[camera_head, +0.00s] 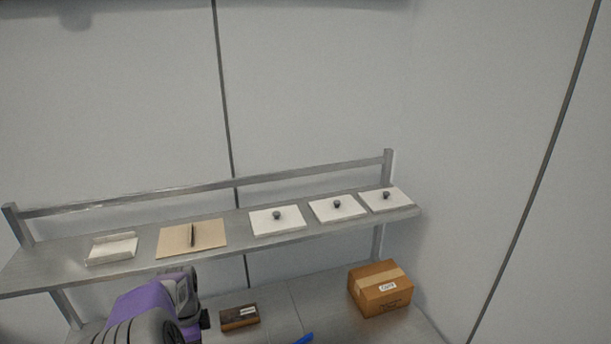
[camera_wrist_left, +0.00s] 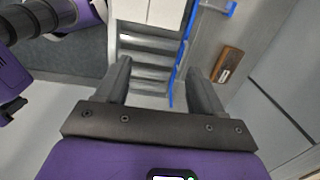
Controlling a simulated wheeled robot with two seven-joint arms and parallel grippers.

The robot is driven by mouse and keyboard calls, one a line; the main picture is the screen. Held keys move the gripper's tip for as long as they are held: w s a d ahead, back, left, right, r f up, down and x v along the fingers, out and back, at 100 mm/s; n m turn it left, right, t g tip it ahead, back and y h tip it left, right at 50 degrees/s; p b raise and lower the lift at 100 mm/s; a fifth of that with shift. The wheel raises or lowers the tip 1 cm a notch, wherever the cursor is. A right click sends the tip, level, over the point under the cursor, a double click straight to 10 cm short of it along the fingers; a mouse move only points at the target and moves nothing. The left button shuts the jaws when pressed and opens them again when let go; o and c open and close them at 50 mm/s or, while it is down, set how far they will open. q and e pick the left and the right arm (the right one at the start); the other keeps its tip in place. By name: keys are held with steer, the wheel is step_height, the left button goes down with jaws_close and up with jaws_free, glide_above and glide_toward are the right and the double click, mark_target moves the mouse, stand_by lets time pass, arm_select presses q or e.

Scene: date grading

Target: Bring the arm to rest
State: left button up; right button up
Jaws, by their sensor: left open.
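My left arm comes in at the lower left of the head view, purple and grey, in front of the shelf. Its fingertips are not clear there. In the left wrist view my left gripper (camera_wrist_left: 160,82) has its two dark fingers wide apart. Nothing is between them, and the space beyond shows the floor and grey steps or slats. My right gripper is not seen in either view.
A metal shelf (camera_head: 130,260) holds white plates with dark knobs, a tan board (camera_head: 205,238) and a white tray (camera_head: 112,258). Below are a dark brown block (camera_head: 239,318), also in the wrist view (camera_wrist_left: 228,65), a cardboard box (camera_head: 380,288) and a blue piece (camera_head: 304,339).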

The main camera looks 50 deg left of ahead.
arm_select(q)
steer(key=w+d+f+n+h, duration=0.1)
steer(key=w+d+f+n, duration=0.1)
steer(key=w+d+f, duration=1.7)
steer(key=s+d+f+n+h, duration=0.2)
steer(key=d+f, duration=0.3)
steer(key=d, duration=0.8)
steer(key=s+d+f+n+h, duration=0.15)
steer(key=d+f, duration=0.25)
steer(key=d, duration=0.8)
step_height(320, 180, down, 22)
steer(key=d+n+b, duration=0.1)
steer(key=b, duration=2.1)
steer(key=shift+w+t, duration=0.15)
steer(key=shift+t, duration=0.25)
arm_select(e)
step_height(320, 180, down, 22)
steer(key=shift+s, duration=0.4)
arm_select(q)
steer(key=shift+d, duration=0.1)
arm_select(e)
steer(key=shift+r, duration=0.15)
